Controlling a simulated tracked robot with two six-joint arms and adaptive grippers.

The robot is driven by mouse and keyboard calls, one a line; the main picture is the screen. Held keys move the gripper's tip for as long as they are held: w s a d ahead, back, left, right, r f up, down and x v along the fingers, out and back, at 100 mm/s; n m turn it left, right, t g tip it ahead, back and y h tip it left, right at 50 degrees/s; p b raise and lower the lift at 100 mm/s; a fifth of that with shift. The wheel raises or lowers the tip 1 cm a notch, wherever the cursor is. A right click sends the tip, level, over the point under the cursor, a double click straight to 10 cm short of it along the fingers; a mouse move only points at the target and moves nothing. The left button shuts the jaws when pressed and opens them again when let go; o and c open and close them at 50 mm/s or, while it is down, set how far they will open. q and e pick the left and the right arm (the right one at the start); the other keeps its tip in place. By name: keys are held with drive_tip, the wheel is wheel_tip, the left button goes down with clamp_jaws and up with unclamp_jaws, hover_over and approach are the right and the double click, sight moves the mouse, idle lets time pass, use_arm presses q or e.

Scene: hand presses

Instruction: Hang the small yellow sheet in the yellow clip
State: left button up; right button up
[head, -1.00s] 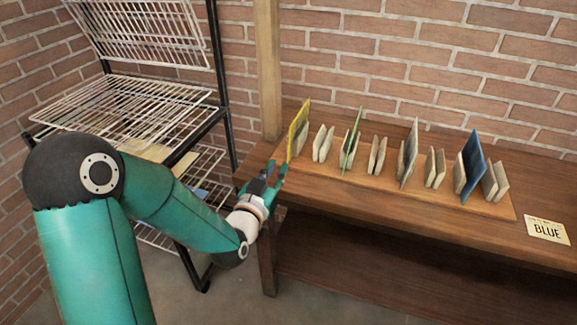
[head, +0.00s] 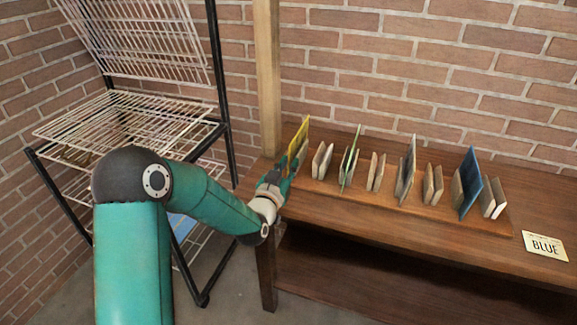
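A thin yellow panel (head: 300,137) stands upright, leaning a little, at the left end of a low wooden board on the bench. I cannot tell whether it is the small yellow sheet or part of the yellow clip. My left gripper (head: 279,177) is at the bench's left end, just in front of and below the yellow panel, its fingers overlapping the panel's lower part in the picture. Whether it touches the panel, or holds anything between its fingers, is too small to tell. My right gripper is out of view.
The board (head: 385,198) also carries a green panel (head: 350,158), a grey panel (head: 407,165), a blue panel (head: 468,182) and several small beige pairs. A card reading BLUE (head: 545,246) lies on the bench at right. A wire rack (head: 130,125) stands at left, with a blue sheet (head: 183,228) low down.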

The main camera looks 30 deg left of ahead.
use_arm(q)
drive_tip(key=shift+w, duration=0.25)
drive_tip(key=shift+c, duration=0.3)
clamp_jaws()
wheel_tip(320, 180, up, 8)
drive_tip(key=p, duration=0.3)
drive_tip(key=shift+f, duration=0.2)
drive_tip(key=shift+s, duration=0.1)
